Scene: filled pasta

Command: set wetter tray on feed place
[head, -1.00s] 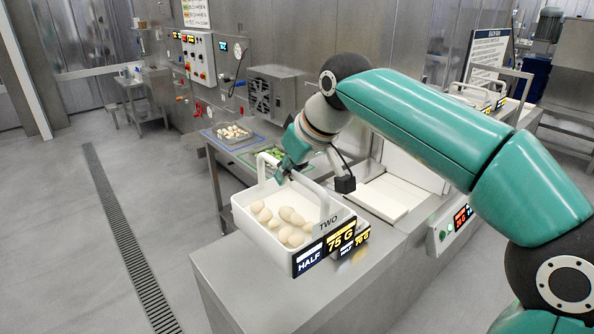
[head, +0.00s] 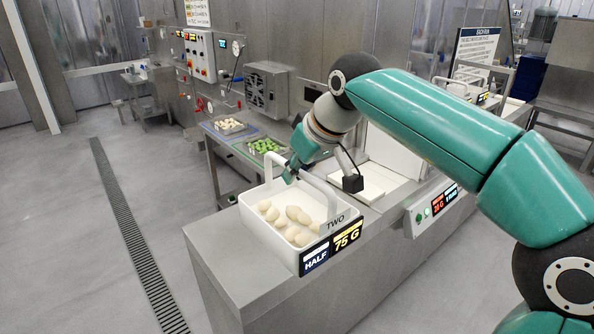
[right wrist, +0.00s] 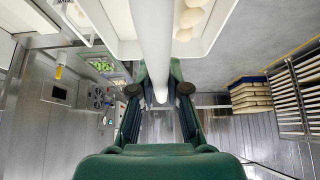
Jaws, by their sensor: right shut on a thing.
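A white tray (head: 262,229) with a hooped handle holds several pale dumpling-like pieces (head: 284,220). Its end is marked "TWO", with a "HALF 75 G" plate (head: 331,246). My right gripper (head: 290,174) is shut on the handle, which also shows between the fingers in the right wrist view (right wrist: 159,88). The tray is over the near end of the steel counter; I cannot tell whether it touches. A low side table behind it bears a blue-outlined place and a green-outlined place; which is the feed place is not clear. My left gripper is not in view.
A shallow tray of pale pieces (head: 230,127) stands on the blue-outlined place, and one of green pieces (head: 267,147) on the green-outlined place. A machine with a lit panel (head: 444,202) is to the right. The floor left of the counter (head: 60,240) is clear.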

